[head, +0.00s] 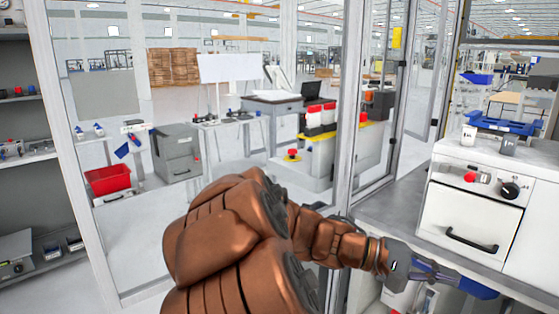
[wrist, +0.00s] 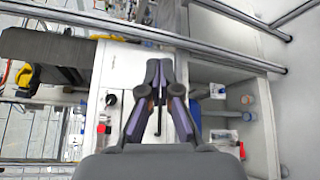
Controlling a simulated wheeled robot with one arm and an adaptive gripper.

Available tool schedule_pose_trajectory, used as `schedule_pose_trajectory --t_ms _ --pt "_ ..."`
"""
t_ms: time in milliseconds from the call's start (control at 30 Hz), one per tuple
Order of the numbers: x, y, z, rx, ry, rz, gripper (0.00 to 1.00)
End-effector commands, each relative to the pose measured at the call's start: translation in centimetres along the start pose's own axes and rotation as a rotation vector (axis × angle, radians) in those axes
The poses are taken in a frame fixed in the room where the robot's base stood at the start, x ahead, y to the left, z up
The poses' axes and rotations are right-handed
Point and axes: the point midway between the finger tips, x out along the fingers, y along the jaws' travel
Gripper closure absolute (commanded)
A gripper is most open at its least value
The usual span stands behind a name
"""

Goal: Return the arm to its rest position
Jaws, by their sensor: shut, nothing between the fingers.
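My arm shows as copper-brown links across the lower middle of the head view and reaches to the right. My gripper (head: 478,287) is at its end, low at the right, in front of the lower part of a white cabinet unit (head: 463,217). Its fingertips are hard to make out there. In the wrist view my gripper (wrist: 160,68) has its two dark, purple-edged fingers drawn together at the tips, with nothing between them. No held object shows in either view.
The white unit has a black handle, a red button and a black knob (head: 510,190). A glass partition with a metal post (head: 345,110) stands close to my arm. Grey shelves (head: 30,160) are at the left; a red bin (head: 108,180) stands behind the glass.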

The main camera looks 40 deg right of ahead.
Motion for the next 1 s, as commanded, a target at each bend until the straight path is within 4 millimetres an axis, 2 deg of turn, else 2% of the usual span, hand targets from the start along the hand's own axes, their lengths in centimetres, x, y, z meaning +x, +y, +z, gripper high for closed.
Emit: schedule_pose_trajectory --t_ms 367,467,600,800,900,1000 --pt "-10.7 -10.7 3.5 -0.154 0.336 -0.494 1.0" --pt "-14.2 -13.3 5.4 -0.23 0.433 -0.616 1.0" --pt "-19.1 -16.6 9.0 -0.363 0.567 -0.776 1.0" --pt "-24.4 -19.5 14.8 -0.553 0.717 -0.949 1.0" --pt "-25.7 -20.2 16.9 -0.618 0.758 -0.997 1.0" --pt "-26.4 -20.6 18.0 -0.651 0.778 -1.023 1.0"
